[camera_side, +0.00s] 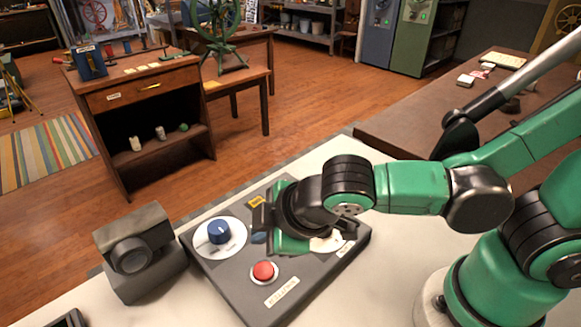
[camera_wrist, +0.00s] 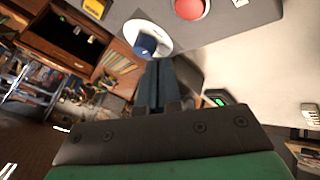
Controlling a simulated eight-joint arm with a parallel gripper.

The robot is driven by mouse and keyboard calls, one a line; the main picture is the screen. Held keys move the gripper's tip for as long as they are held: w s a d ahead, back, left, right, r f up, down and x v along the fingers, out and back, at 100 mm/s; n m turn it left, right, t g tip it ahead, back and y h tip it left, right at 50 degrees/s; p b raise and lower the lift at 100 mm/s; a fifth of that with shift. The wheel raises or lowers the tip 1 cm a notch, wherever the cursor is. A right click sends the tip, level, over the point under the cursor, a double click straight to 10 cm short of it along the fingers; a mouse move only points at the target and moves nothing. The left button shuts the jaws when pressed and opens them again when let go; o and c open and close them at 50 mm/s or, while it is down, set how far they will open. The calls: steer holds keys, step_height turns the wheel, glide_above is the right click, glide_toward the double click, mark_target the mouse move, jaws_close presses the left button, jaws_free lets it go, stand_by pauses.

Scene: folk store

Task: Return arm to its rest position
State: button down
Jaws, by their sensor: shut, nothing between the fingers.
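My green and black arm reaches in from the right in the side view. My gripper (camera_side: 262,218) is over the grey control panel (camera_side: 228,290), just right of the blue knob (camera_side: 219,232). In the wrist view its two dark fingers (camera_wrist: 159,66) lie together, shut with nothing between them. The blue knob (camera_wrist: 147,44) on its white disc shows just past the fingertips; I cannot tell whether they touch it. A red button (camera_side: 263,271) sits at the panel's front, and also at the top of the wrist view (camera_wrist: 190,7). My gripper hides the panel's middle.
A dark camera-like box (camera_side: 139,252) stands left of the panel on the pale worktop (camera_side: 378,270). A brown table (camera_side: 400,125) with small items is at the back right. A wooden cabinet (camera_side: 150,95) stands beyond on the floor. The worktop in front right of the panel is clear.

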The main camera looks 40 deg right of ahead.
steer(key=d+r+m+h, duration=0.1)
steer(key=d+r+m, duration=0.3)
steer(key=d+m, duration=0.7)
steer(key=d, duration=0.3)
steer(key=shift+w+d+r, duration=0.15)
steer(key=shift+w+d, duration=0.15)
steer(key=shift+d, duration=0.05)
step_height(320, 180, up, 3)
steer(key=g, duration=0.7)
glide_above(264, 270)
steer(key=shift+r, duration=0.2)
steer(key=shift+w+f, duration=0.1)
step_height(264, 270, down, 14)
steer(key=shift+r, duration=0.1)
